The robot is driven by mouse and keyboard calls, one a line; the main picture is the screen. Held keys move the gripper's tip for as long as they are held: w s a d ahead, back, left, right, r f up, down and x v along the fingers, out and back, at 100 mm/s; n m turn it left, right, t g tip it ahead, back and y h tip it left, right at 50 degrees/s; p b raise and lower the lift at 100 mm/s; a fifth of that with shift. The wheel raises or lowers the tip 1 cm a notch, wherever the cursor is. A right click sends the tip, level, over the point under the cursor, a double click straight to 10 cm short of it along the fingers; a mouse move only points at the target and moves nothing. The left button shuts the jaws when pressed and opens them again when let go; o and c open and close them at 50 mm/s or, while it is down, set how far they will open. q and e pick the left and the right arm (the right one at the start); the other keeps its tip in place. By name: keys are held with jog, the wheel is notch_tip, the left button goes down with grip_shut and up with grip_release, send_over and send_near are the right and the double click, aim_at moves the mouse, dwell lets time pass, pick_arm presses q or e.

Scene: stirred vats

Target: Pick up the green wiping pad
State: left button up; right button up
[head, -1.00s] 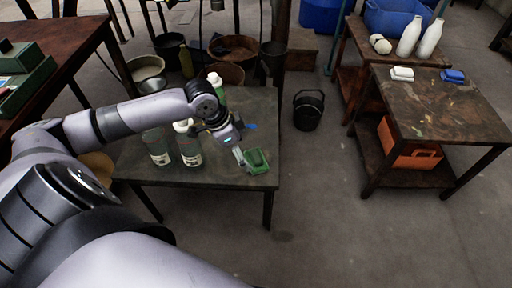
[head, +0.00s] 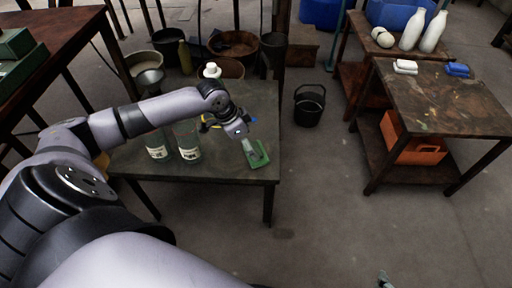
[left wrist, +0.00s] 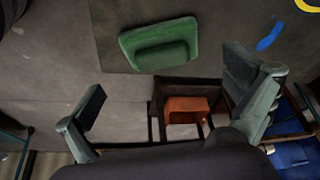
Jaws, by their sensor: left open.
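The green wiping pad (head: 260,157) lies near the front right corner of a dark table. In the left wrist view the pad (left wrist: 160,45) shows whole, beyond the fingertips. My left gripper (head: 247,146) is right by the pad and hides part of it in the head view. Its two fingers (left wrist: 175,103) are spread wide with nothing between them. A small grey tip at the bottom edge of the head view looks like part of my right gripper (head: 385,279); its jaws cannot be made out.
The dark table (head: 225,172) also holds bottles (head: 187,142) left of the pad, and a blue smear shows near it. A black bucket (head: 308,108) stands on the floor to the right. A workbench (head: 450,105) with an orange crate (head: 415,150) below stands further right. Floor between is clear.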

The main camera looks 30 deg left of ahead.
aim_at(255, 148)
pick_arm(q)
jog(key=shift+w+d+f, duration=0.1)
jog(key=shift+w+f, duration=0.1)
jog(key=shift+f, duration=0.25)
jog(key=b+x, duration=0.2)
jog(key=x, duration=0.2)
jog(key=shift+w+f, duration=0.15)
jog(key=shift+w, duration=0.1)
jog(key=shift+d+f+b, duration=0.1)
jog(key=shift+f+b, duration=0.15)
jog(key=shift+b, duration=0.05)
pick_arm(e)
jog(key=w+a+r+t+y, duration=0.2)
jog(key=w+a+r+t, duration=0.1)
jog(key=w+r+t, duration=0.4)
notch_tip(255, 148, up, 3)
jog(key=shift+w+a+f, duration=0.15)
jog(key=shift+w+a, duration=0.15)
jog(key=shift+w, duration=0.45)
pick_arm(q)
jog(key=c, duration=1.2)
jog(key=shift+r, duration=0.15)
